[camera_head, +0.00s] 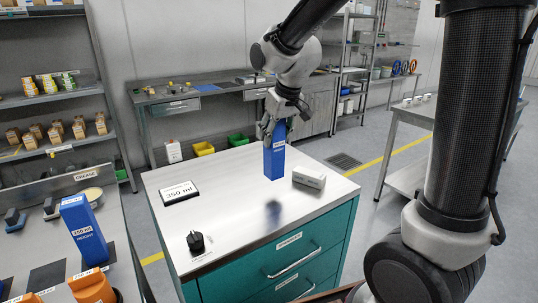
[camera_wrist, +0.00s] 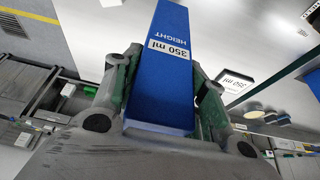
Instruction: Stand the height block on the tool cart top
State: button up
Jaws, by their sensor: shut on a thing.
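A blue height block (camera_head: 274,162) hangs upright in my gripper (camera_head: 271,128) over the middle of the tool cart top (camera_head: 225,220). A dark shadow or reflection lies below it on the steel, and its lower end looks a little above the surface. In the wrist view the block (camera_wrist: 172,55) shows the label "350 ml HEIGHT". The gripper (camera_wrist: 160,100) is shut on the block, with a finger at each side of it. The cart has teal drawers under its top.
Another blue "350 ml" block (camera_head: 84,230) stands on the left bench. The cart top's front middle is clear.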

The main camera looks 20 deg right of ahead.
aim_at(274, 150)
jog(key=shift+f, duration=2.45)
jog(key=shift+f, duration=0.15)
jog(key=o, duration=1.2)
jog(key=v, duration=1.2)
jog(key=s+d+m, duration=0.1)
jog(key=s+d, duration=0.3)
jog(key=s, duration=0.3)
jog(key=s+d+f+m+h, duration=0.1)
jog(key=s+d, duration=0.4)
jog(key=s, duration=0.3)
jog(key=s+d+m, duration=0.1)
jog(key=s+d, duration=0.3)
jog(key=s, duration=0.3)
jog(key=shift+s+d+f+m, duration=0.15)
jog(key=shift+d+m, duration=0.1)
jog(key=shift+m, duration=0.05)
